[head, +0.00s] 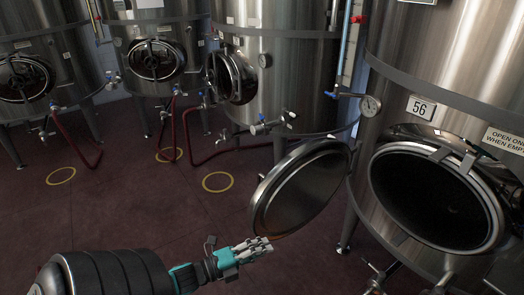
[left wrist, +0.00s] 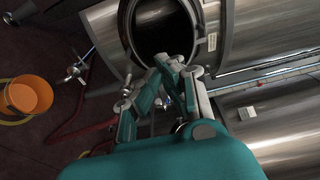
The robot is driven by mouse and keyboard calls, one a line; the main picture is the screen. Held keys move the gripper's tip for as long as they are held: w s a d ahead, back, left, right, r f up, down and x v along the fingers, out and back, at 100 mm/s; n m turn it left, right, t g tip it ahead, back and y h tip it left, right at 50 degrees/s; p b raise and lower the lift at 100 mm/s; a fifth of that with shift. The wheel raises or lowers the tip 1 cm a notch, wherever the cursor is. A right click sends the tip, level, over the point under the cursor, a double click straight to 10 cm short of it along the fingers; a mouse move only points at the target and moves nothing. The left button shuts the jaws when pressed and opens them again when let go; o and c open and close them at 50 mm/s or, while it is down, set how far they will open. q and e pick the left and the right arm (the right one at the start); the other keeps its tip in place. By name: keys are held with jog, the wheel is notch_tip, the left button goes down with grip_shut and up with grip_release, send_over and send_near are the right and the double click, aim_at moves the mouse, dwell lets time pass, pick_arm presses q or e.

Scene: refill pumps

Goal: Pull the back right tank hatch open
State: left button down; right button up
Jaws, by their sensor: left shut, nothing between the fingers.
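The tank marked 56 (head: 465,90) stands at the right in the head view. Its round hatch lid (head: 303,190) is swung wide open to the left, and the dark round opening (head: 425,200) is bare. My left gripper (head: 266,245) is shut and empty near the lid's lower left edge; I cannot tell whether it touches. In the left wrist view, the closed fingers (left wrist: 172,66) lie in front of a dark round tank opening (left wrist: 165,28). My right gripper is not in view.
Other steel tanks with closed round hatches (head: 155,60) stand at the back and left. Red hoses (head: 185,135) and valves (head: 270,124) lie between them. An orange bucket (left wrist: 30,96) shows in the wrist view. The floor (head: 120,205) at left is clear.

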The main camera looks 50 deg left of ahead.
pick_arm(q)
jog(key=shift+s+a+b, duration=1.1)
jog(key=shift+s+a, duration=1.25)
jog(key=shift+s, duration=1.5)
jog(key=s+f+n+g+y, duration=0.2)
jog(key=f+n, duration=0.2)
jog(key=f, duration=0.6)
jog(key=s+a+f+n+g+y, duration=0.15)
jog(key=f+n, duration=0.25)
jog(key=f, duration=0.6)
jog(key=s+f+n+g+y, duration=0.3)
jog(key=f+n, duration=0.1)
jog(key=f, duration=0.5)
jog(key=s+d+f+n+g, duration=0.3)
jog(key=s+d+f+g, duration=0.2)
jog(key=s+d+f, duration=0.3)
jog(key=s+d+f+n+g+h+b, duration=0.1)
jog(key=s+d+f+n+g, duration=0.3)
jog(key=s+d+f, duration=0.4)
notch_tip(320, 180, down, 5)
jog(key=d, duration=0.2)
jog(key=shift+d+g, duration=0.35)
jog(key=shift+d, duration=0.05)
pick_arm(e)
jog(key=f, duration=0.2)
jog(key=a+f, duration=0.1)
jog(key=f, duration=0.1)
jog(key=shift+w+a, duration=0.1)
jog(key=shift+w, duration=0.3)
